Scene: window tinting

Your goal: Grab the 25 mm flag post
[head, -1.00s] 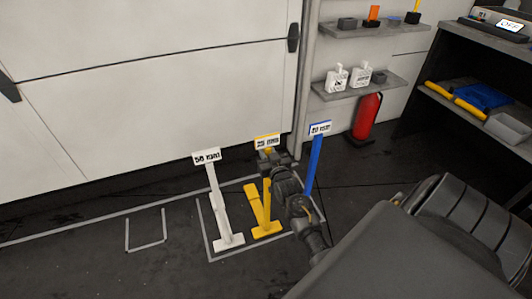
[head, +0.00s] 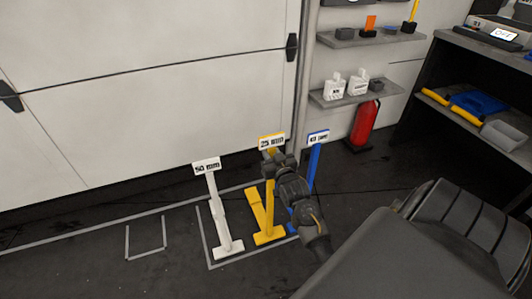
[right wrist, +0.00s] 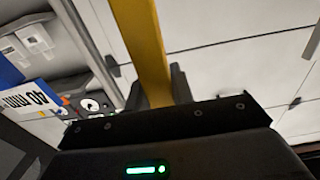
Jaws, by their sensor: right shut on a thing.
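The yellow flag post (head: 268,205) has a "25 mm" sign (head: 272,141) on top and a flat yellow foot. It stands about upright between a white and a blue post. My right gripper (head: 274,160) is shut on its upper part, just below the sign. In the right wrist view the yellow post (right wrist: 143,50) rises from between the dark fingers. I cannot tell whether its foot touches the floor. My left gripper is in neither view.
The white "50 mm" post (head: 216,210) stands close on the left, the blue "40 mm" post (head: 315,168) close on the right, partly behind my arm. An empty taped outline (head: 147,252) lies to the left. A red extinguisher (head: 365,125) and a dark shelf unit (head: 425,130) are right.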

